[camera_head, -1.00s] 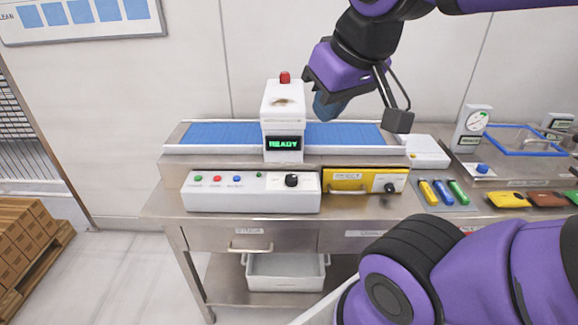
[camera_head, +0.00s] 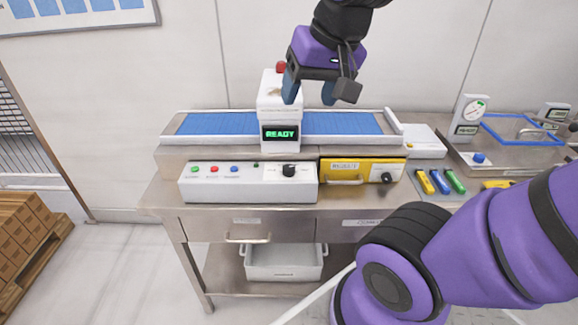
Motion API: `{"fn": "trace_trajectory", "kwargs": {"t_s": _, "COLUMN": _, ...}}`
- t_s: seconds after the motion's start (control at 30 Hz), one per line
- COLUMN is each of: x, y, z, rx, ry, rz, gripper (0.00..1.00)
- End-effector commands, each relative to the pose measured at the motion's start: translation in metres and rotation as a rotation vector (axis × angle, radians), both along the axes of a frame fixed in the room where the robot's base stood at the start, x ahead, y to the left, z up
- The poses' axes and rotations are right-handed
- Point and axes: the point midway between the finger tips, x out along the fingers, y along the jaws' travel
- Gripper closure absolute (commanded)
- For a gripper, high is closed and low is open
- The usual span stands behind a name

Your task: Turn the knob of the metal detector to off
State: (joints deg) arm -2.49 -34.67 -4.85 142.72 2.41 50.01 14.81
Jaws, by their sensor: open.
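The metal detector is a white upright housing (camera_head: 281,105) over a blue conveyor belt (camera_head: 215,124), with a green READY display (camera_head: 281,134). In front of it is a white control panel (camera_head: 210,187) with small coloured buttons on its left. A black knob (camera_head: 289,170) sits on the panel's right part; its marks are too small to read. My gripper (camera_head: 309,99) is open and empty, its blue fingers pointing down, above the belt and beside the top of the housing. It is above and behind the knob, well apart from it.
A yellow box (camera_head: 338,165) marked REJECT, with its own black knob (camera_head: 387,178), is right of the panel. A red lamp (camera_head: 281,67) tops the housing, close to my gripper.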

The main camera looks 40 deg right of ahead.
Motion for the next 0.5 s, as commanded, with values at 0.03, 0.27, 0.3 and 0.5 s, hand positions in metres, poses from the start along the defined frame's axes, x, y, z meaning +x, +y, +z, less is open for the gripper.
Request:
{"fn": "trace_trajectory", "kwargs": {"t_s": 0.03, "x": 0.013, "y": -0.003, "z": -0.006, "rx": 0.043, "ry": 0.034, "rz": -0.072, "gripper": 0.36}}
{"fn": "trace_trajectory", "kwargs": {"t_s": 0.27, "x": 0.063, "y": -0.017, "z": -0.036, "rx": 0.208, "ry": 0.162, "rz": -0.447, "gripper": 0.36}}
{"fn": "trace_trajectory", "kwargs": {"t_s": 0.3, "x": 0.072, "y": -0.020, "z": -0.043, "rx": 0.230, "ry": 0.184, "rz": -0.515, "gripper": 0.36}}
{"fn": "trace_trajectory", "kwargs": {"t_s": 0.5, "x": 0.111, "y": -0.036, "z": -0.080, "rx": 0.308, "ry": 0.282, "rz": -0.866, "gripper": 0.36}}
